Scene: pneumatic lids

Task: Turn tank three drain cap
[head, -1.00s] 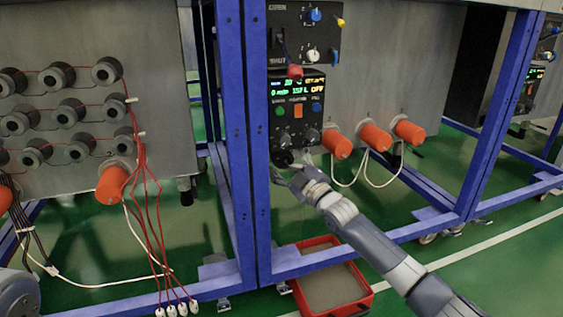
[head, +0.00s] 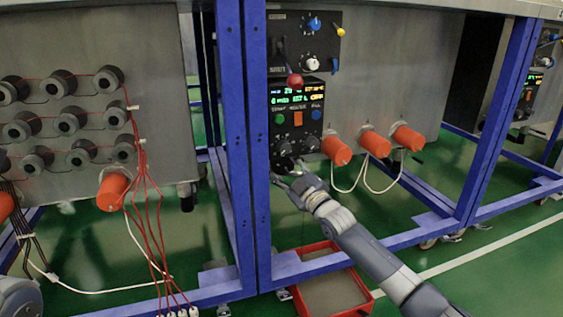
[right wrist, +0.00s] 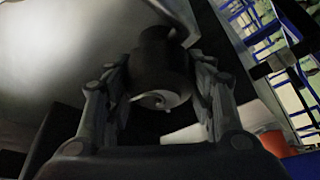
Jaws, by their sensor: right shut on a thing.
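A black cylindrical cap (right wrist: 158,62) fills the space between the fingers of my right gripper (right wrist: 158,104) in the right wrist view. The fingers press on it from both sides, and a pale curved mark shows on its end face. In the head view my right gripper (head: 287,174) is at the dark cap (head: 284,162) just below the control panel (head: 297,105). The fingers hide part of the cap there, and I cannot tell how far it is turned.
Several orange caps (head: 336,150) with white cords stick out to the right of the panel. A red tray (head: 330,251) stands on the floor below. A blue frame post (head: 256,140) rises close to the left. Red cables (head: 142,190) hang at the left tank.

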